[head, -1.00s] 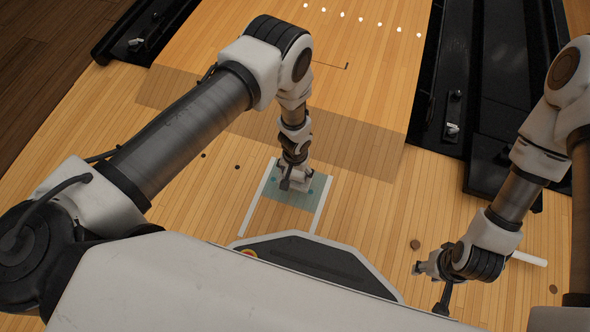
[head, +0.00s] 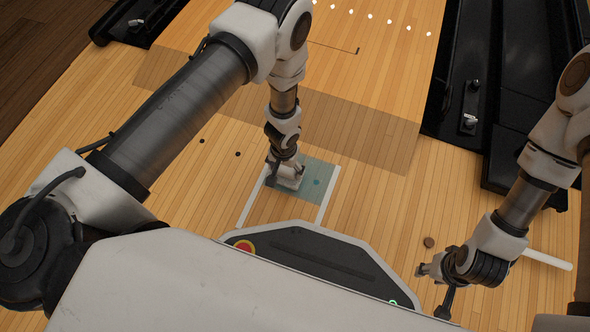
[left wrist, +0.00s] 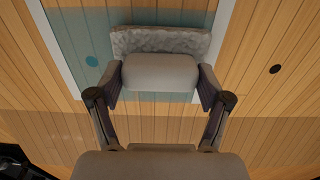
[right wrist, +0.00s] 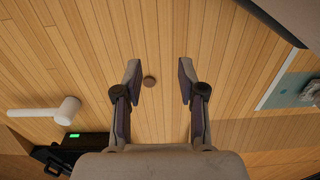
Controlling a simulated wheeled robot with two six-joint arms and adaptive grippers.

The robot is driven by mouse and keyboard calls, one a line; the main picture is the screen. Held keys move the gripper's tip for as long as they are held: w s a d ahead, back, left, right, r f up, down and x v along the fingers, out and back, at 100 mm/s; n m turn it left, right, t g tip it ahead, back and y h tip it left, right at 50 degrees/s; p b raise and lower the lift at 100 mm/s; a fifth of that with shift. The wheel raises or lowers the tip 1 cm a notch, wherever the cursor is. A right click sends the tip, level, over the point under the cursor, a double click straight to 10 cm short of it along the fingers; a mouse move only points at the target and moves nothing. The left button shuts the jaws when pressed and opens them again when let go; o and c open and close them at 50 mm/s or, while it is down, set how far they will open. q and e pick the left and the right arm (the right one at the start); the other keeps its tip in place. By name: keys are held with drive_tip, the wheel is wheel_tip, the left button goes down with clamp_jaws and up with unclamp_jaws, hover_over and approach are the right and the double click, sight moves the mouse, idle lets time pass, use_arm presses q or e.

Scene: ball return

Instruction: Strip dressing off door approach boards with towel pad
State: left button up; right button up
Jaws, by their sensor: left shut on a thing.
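My left gripper (head: 284,182) is shut on the towel pad (left wrist: 160,72), a pale block with a rough grey towel face (left wrist: 160,41). The pad is low at the boards, over the left part of the teal dressing patch (head: 312,172); exact contact is hard to tell. The patch lies between two white strips (head: 328,194) and also shows in the left wrist view (left wrist: 75,40), with a darker teal dot (left wrist: 91,61) beside the pad. The pad hides part of the patch. My right gripper (head: 428,270) is open and empty above the boards, and also shows in the right wrist view (right wrist: 160,78).
A small brown disc (head: 429,242) lies on the boards near my right gripper. A white mallet-like thing (head: 548,260) lies further right. Dark dots (head: 237,154) mark the boards left of the patch. Black channels (head: 460,100) border the lane.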

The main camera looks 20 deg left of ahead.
use_arm(q)
drive_tip(key=b, duration=0.1)
drive_tip(key=s+a+b, duration=0.1)
drive_tip(key=a+b, duration=0.1)
drive_tip(key=shift+s+a+f, duration=0.15)
drive_tip(key=shift+s+f, duration=0.05)
drive_tip(key=shift+f, duration=0.05)
drive_tip(key=shift+s+a+r, duration=0.1)
drive_tip(key=shift+s+a, duration=0.05)
drive_tip(key=shift+a, duration=0.05)
drive_tip(key=shift+r, duration=0.15)
use_arm(e)
drive_tip(key=f, duration=0.2)
drive_tip(key=w+f, duration=0.1)
drive_tip(key=f, duration=0.1)
drive_tip(key=shift+w+f, duration=0.1)
drive_tip(key=shift+f, duration=0.2)
use_arm(q)
drive_tip(key=shift+f+b, duration=0.5)
drive_tip(key=shift+f, duration=0.1)
use_arm(e)
drive_tip(key=shift+f, duration=0.35)
